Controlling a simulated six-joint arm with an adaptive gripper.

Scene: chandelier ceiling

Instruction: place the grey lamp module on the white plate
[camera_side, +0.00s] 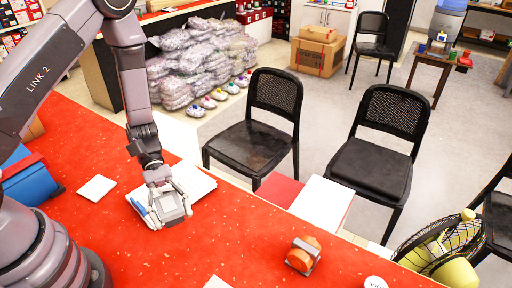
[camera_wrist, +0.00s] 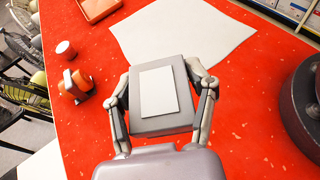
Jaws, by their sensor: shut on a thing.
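The grey lamp module (camera_side: 170,208) is a squarish block held between the fingers of my gripper (camera_side: 167,200) over the red table. In the wrist view, the grey module (camera_wrist: 142,124) has a pale rectangular face, and the fingers of my gripper (camera_wrist: 162,98) press its left and right sides. Several flat white pieces are in view, and I cannot tell which is the plate. A large white sheet (camera_wrist: 185,35) lies beyond the module in the wrist view. In the side view, a white slab (camera_side: 200,184) is behind my gripper and a small white square (camera_side: 97,188) lies to its left.
An orange part with a grey bracket (camera_side: 303,255) and a white-topped round piece (camera_side: 375,282) stand on the right of the red table (camera_side: 130,255). A blue box (camera_side: 32,185) is at the left. An orange tray (camera_wrist: 97,8) shows in the wrist view. Black chairs (camera_side: 260,135) stand beyond the edge.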

